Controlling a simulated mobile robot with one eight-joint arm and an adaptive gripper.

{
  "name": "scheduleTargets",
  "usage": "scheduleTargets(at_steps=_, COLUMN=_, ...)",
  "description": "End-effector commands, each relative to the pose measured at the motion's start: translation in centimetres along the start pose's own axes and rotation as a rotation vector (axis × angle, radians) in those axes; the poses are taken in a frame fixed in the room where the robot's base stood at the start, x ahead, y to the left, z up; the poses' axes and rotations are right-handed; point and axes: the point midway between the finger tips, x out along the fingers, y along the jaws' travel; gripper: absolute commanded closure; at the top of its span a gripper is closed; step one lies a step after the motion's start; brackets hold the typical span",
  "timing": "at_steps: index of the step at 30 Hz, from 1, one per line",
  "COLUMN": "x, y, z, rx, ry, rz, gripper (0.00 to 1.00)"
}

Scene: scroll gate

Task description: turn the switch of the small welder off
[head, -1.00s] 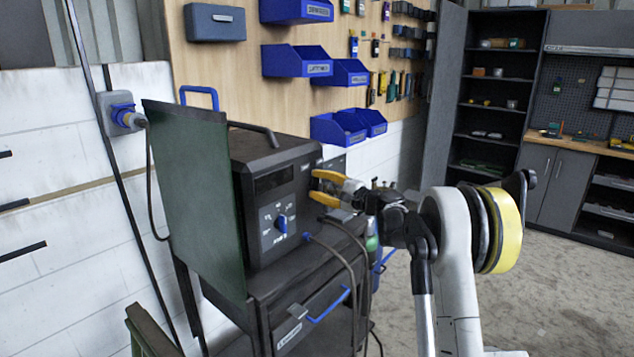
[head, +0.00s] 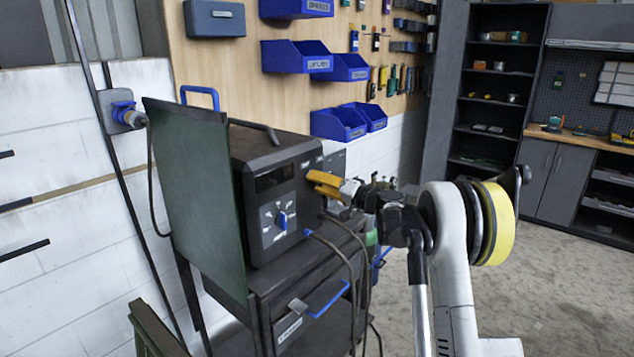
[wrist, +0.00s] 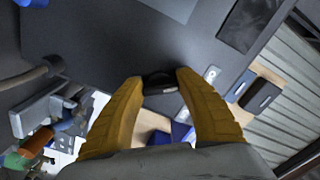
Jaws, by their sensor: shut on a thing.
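The small welder (head: 285,158) is a dark box on a black cart, its front panel facing right in the head view. A blue knob (head: 282,220) is on that panel. My gripper (head: 312,180) has yellow fingers at the panel's upper right edge. In the wrist view, the fingertips (wrist: 160,79) are on either side of a small black switch (wrist: 160,80) on the dark panel and are shut on it. In the head view my fingers hide the switch, and I cannot tell its position.
A dark green sheet (head: 195,190) stands left of the welder. Cables (head: 345,255) hang from the panel's front. Blue bins (head: 340,123) hang on the wooden board behind. The floor (head: 555,275) at the right is clear.

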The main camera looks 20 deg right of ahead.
Motion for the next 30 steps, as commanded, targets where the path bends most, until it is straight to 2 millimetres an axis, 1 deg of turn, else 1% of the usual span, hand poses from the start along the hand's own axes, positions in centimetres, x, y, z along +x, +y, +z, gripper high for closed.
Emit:
scheduleTargets(at_steps=9, x=0.04, y=-0.05, z=-0.11, rx=-0.077, ry=0.002, rz=-0.001, gripper=0.89)
scheduleTargets(at_steps=22, x=0.04, y=-0.04, z=-0.09, rx=-0.083, ry=0.002, rz=-0.001, gripper=0.89)
scheduleTargets(at_steps=23, x=0.04, y=-0.04, z=-0.09, rx=-0.083, ry=0.002, rz=-0.001, gripper=0.49)
scheduleTargets(at_steps=24, x=0.04, y=-0.04, z=-0.08, rx=-0.083, ry=0.001, rz=-0.001, gripper=0.37)
scheduleTargets(at_steps=25, x=0.04, y=-0.04, z=-0.07, rx=-0.083, ry=0.001, rz=-0.001, gripper=0.35)
scheduleTargets(at_steps=30, x=0.02, y=-0.01, z=-0.04, rx=-0.083, ry=0.001, rz=0.0, gripper=0.35)
